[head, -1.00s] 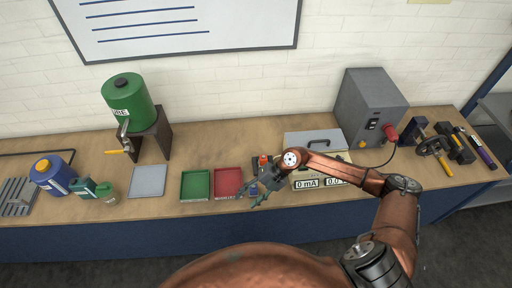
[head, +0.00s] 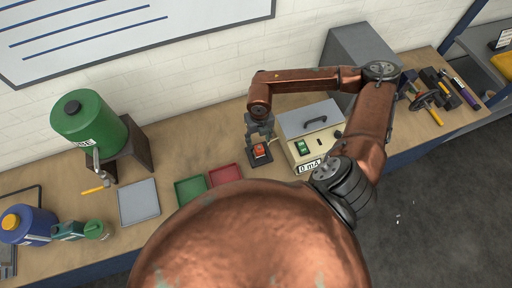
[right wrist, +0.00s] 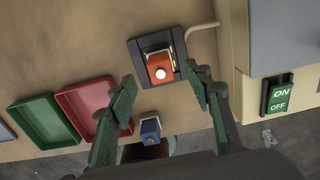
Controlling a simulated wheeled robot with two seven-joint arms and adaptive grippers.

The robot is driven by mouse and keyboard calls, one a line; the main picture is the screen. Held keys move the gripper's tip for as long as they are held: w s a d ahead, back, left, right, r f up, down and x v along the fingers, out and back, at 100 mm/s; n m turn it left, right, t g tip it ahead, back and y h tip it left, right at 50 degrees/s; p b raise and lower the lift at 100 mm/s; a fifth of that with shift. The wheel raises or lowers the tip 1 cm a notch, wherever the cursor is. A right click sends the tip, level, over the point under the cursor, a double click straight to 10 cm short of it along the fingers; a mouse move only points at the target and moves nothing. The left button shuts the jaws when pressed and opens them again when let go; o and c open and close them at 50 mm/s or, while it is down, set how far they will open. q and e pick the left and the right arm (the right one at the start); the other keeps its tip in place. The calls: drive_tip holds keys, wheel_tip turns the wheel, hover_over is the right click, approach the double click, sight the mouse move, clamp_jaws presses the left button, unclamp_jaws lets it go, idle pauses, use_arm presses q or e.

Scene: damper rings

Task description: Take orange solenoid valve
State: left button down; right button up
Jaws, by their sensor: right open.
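The orange solenoid valve (right wrist: 160,66) sits on a dark square base in the right wrist view. It also shows in the head view (head: 259,150), just left of the beige meter box. My right gripper (right wrist: 158,88) is open, with its two fingers apart on either side below the valve in the picture. In the head view my right gripper (head: 261,132) hangs over the valve from above. I cannot tell whether the fingers touch it. My left gripper does not show.
A blue valve-like part (right wrist: 150,128) lies near the fingers. Red (right wrist: 92,104) and green (right wrist: 46,120) trays are to the left. The beige box (head: 301,150) with an ON/OFF switch (right wrist: 279,94) stands close on the right. A grey plate (head: 138,201) lies further left.

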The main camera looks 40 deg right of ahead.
sight(259, 148)
drive_tip(key=shift+s+f, duration=0.2)
drive_tip(key=shift+f, duration=0.65)
drive_tip(key=shift+s+a+f+p, duration=0.1)
drive_tip(key=shift+f+p, duration=0.35)
drive_tip(key=shift+f, duration=0.75)
drive_tip(key=shift+s+a+f+p, duration=0.1)
drive_tip(key=shift+f+p, duration=0.3)
drive_tip(key=shift+f, duration=0.75)
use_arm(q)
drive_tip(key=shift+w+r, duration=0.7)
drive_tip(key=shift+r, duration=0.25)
use_arm(e)
drive_tip(key=shift+c, duration=0.5)
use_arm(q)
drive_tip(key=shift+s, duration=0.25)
use_arm(e)
clamp_jaws()
